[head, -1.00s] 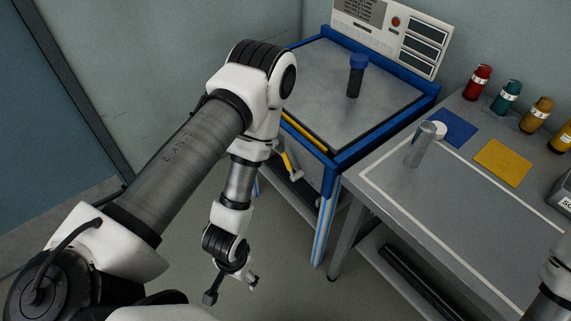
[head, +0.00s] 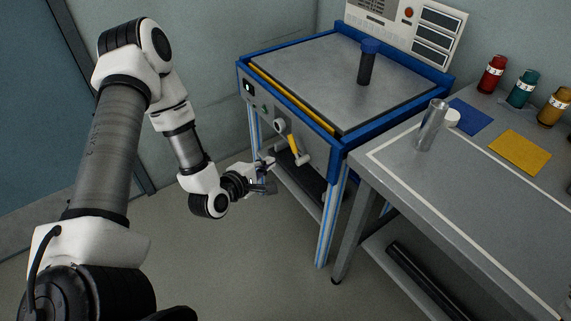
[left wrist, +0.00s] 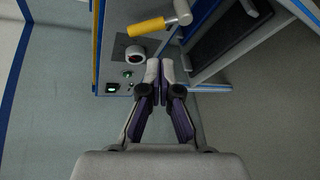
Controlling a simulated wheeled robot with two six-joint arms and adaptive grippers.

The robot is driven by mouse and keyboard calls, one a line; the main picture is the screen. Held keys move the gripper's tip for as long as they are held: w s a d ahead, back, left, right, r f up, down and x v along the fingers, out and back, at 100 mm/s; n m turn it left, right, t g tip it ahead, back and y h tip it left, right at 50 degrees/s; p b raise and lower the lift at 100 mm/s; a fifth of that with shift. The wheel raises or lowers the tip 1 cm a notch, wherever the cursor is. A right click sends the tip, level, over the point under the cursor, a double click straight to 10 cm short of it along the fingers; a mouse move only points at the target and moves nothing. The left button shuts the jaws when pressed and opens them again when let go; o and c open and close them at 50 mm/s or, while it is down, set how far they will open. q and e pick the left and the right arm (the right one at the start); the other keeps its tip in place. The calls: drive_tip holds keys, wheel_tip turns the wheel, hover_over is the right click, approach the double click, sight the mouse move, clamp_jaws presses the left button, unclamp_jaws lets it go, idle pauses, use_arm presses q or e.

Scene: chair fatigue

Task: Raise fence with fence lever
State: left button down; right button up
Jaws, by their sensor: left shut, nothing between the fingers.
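The fence lever (head: 294,146) is a yellow grip with a pale end on the front panel of the blue-framed machine. It also shows at the top of the left wrist view (left wrist: 147,26). A yellow bar (head: 290,101), which looks like the fence, lies low along the machine top's front edge. My left gripper (head: 270,176) is shut and empty, in front of the panel, below and left of the lever, and appears apart from it. Its closed fingertips show in the left wrist view (left wrist: 160,70), below the lever. My right gripper is out of view.
A round grey-white knob (left wrist: 135,55) and a green-lit switch (left wrist: 112,88) sit on the panel near the lever. A dark cylinder with a blue cap (head: 367,62) stands on the machine top. A grey table (head: 480,215) adjoins at right. Floor left of the machine is clear.

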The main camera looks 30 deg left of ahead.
sight(294, 147)
use_arm(q)
drive_tip(key=a, duration=0.1)
drive_tip(key=a+n+y+b, duration=0.1)
drive_tip(key=a, duration=0.1)
drive_tip(key=a+n+t, duration=0.1)
drive_tip(key=shift+w+a+y+b, duration=0.3)
drive_tip(key=shift+a+y+b, duration=0.05)
drive_tip(key=shift+y+b, duration=0.05)
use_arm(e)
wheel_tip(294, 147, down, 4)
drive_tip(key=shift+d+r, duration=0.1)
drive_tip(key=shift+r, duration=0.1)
use_arm(q)
drive_tip(key=shift+r, duration=0.1)
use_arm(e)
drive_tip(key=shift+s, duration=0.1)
use_arm(q)
drive_tip(key=w+d, duration=0.2)
drive_tip(key=w, duration=0.7)
drive_tip(key=shift+d+f+b, duration=0.3)
drive_tip(key=shift+d+b, duration=0.05)
drive_tip(key=shift+b, duration=0.1)
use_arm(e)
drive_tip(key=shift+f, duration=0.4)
